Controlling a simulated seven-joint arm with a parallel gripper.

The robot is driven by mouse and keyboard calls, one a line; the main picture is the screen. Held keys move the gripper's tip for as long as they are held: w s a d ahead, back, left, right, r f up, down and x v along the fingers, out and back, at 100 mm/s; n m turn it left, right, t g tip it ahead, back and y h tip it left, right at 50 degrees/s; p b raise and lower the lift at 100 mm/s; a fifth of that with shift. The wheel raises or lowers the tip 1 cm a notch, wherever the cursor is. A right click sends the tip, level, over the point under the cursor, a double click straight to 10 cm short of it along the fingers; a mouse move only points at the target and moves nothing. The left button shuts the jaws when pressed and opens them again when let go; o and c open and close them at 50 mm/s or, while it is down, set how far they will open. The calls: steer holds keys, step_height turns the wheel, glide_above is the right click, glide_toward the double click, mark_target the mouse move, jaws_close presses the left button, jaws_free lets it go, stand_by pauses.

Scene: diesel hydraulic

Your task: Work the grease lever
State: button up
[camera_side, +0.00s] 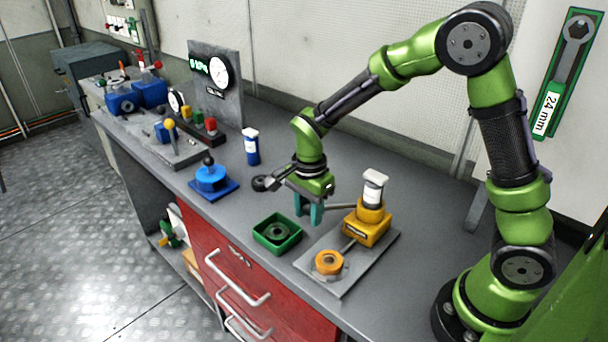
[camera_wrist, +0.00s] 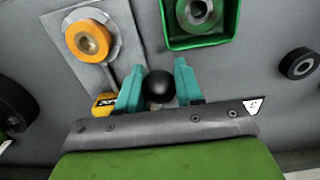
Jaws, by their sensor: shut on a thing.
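The yellow grease pump (camera_side: 368,222) stands on a grey plate (camera_side: 370,262) on the bench, with a white-labelled canister (camera_side: 374,188) on top. Its thin lever (camera_side: 341,207) runs left from the pump to my gripper (camera_side: 310,214). In the wrist view the lever's black ball knob (camera_wrist: 159,86) sits between the teal fingers of my gripper (camera_wrist: 160,88), which are shut on it. An orange ring-shaped fitting (camera_side: 329,262) is at the plate's front; it also shows in the wrist view (camera_wrist: 89,40). A grey hose or pipe joins it to the pump.
A green tray (camera_side: 296,239) holding a dark ring stands just left of the plate. A black ring (camera_side: 261,183), a blue canister (camera_side: 251,147) and a blue fixture (camera_side: 211,180) stand further left. A gauge panel (camera_side: 216,85) rises behind. The bench front edge is close.

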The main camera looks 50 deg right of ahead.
steer(key=shift+d+r, duration=0.15)
steer(key=shift+r, duration=0.35)
steer(key=shift+d+r, duration=0.15)
steer(key=shift+r, duration=0.35)
steer(key=shift+w+r, duration=0.1)
steer(key=shift+r, duration=0.05)
steer(key=shift+d+r, duration=0.65)
steer(key=shift+r, duration=0.15)
steer(key=o, duration=1)
